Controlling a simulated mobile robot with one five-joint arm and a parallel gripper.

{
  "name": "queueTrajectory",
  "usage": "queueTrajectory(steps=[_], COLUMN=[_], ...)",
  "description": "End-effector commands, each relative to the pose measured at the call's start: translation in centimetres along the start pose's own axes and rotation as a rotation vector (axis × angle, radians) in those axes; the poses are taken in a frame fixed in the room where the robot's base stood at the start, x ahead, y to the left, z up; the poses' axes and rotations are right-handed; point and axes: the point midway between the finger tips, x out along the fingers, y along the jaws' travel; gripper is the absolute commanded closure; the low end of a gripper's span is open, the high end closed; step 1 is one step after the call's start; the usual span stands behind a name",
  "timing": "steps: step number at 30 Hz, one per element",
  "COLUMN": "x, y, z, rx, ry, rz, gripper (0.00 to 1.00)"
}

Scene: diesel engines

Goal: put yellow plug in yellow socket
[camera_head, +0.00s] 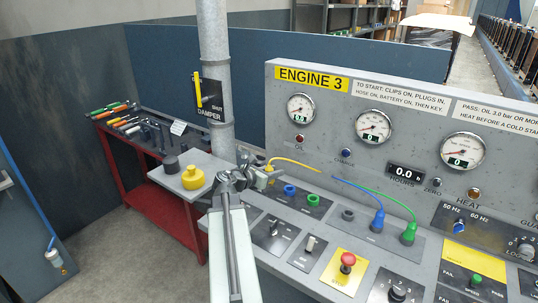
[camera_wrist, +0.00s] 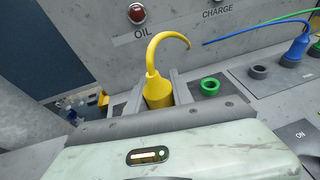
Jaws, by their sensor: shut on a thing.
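My gripper (camera_head: 258,170) is shut on the yellow plug (camera_wrist: 157,93), at the left end of the sloping socket panel. In the wrist view the gripper's two fingers (camera_wrist: 158,84) stand on either side of the plug's body. Its yellow cable (camera_wrist: 153,50) curls up and to the right; in the head view this yellow cable (camera_head: 296,163) runs right along the panel. The yellow socket is not visible; my gripper and the plug cover that spot. I cannot tell whether the plug's tip is seated.
A blue socket (camera_head: 290,190) and green socket (camera_head: 313,199) are empty beside my gripper. Blue (camera_head: 378,221) and green (camera_head: 408,233) plugs stand farther right. A yellow bottle-shaped thing (camera_head: 193,178) rests on a grey shelf left of my arm. The gauge panel (camera_head: 330,122) rises behind.

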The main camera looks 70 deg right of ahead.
Motion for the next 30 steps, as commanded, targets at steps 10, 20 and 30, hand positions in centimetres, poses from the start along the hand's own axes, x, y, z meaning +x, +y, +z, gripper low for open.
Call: queueTrajectory(steps=[10, 20, 30], x=[6.0, 10.8, 10.9], y=[4.8, 9.2, 9.1], z=[1.3, 2.5, 1.8], rx=[0.019, 0.037, 0.038], ry=[0.0, -0.001, -0.001], rz=[-0.062, -0.119, -0.12], gripper=[1.0, 1.0, 1.0])
